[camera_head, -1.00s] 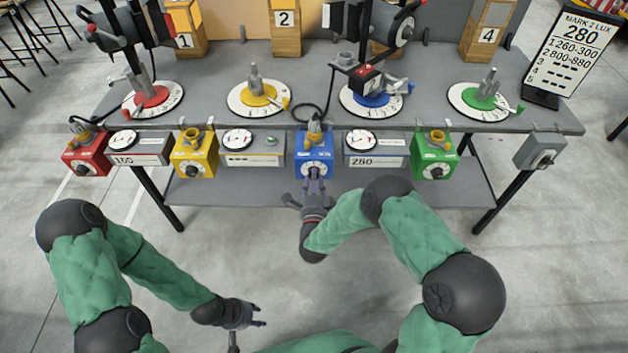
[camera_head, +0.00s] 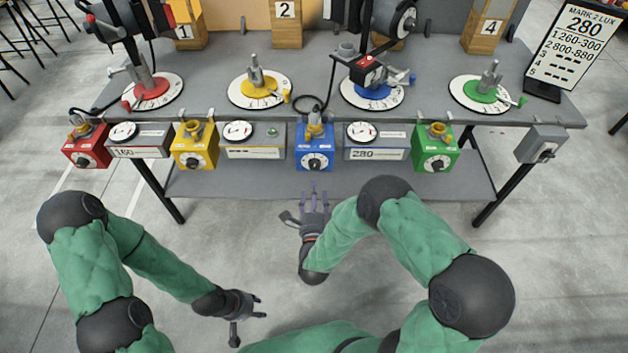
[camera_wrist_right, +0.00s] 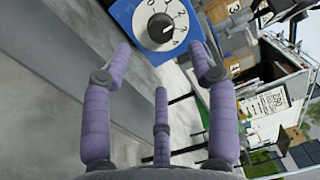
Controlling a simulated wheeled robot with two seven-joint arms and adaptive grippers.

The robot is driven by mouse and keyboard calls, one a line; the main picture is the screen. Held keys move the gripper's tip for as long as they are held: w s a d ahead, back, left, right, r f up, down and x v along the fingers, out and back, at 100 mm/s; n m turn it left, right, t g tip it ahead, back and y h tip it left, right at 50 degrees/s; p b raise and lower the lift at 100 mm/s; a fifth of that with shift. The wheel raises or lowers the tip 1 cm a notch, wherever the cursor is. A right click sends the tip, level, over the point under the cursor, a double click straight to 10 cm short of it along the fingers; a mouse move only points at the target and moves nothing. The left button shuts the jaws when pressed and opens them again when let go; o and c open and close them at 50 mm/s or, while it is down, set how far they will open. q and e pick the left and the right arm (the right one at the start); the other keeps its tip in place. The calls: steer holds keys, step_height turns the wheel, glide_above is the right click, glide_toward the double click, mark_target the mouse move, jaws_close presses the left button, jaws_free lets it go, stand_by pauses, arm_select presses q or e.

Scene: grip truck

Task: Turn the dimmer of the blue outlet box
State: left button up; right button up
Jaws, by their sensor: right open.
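The blue outlet box (camera_head: 314,146) hangs at the front edge of the bench, in the middle of the row of boxes. Its dimmer is a black knob (camera_head: 315,162) on a white numbered dial, also seen in the right wrist view (camera_wrist_right: 161,28). My right gripper (camera_head: 314,190) is open and empty, a little in front of and below the blue box. Its fingers are spread and apart from the knob in the right wrist view (camera_wrist_right: 165,75). My left gripper (camera_head: 262,307) is low over the floor, away from the bench, and its fingers look apart with nothing between them.
Red (camera_head: 86,148), yellow (camera_head: 194,147) and green (camera_head: 435,149) outlet boxes hang along the same edge. Meter boxes sit between them; the one right of the blue box (camera_head: 376,143) reads 280. A sign (camera_head: 570,48) also shows 280. The floor before the bench is clear.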

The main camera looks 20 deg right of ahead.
steer(key=shift+v, duration=2.05)
steer(key=shift+w, duration=0.1)
step_height(320, 180, down, 12)
steer(key=s+a+n+g+y+p, duration=0.25)
steer(key=n+g+y, duration=0.35)
steer(key=n+g, duration=0.35)
steer(key=s+f+n+g+y, duration=0.1)
steer(key=s+n+g, duration=0.3)
steer(key=s, duration=0.4)
steer(key=s+a+f+n+g+y+p, duration=0.1)
steer(key=s+n+g, duration=0.3)
steer(key=s, duration=0.4)
steer(key=shift+s+a+f+n+y, duration=0.25)
steer(key=shift+s+f+n+y, duration=0.15)
steer(key=shift+f+n, duration=0.15)
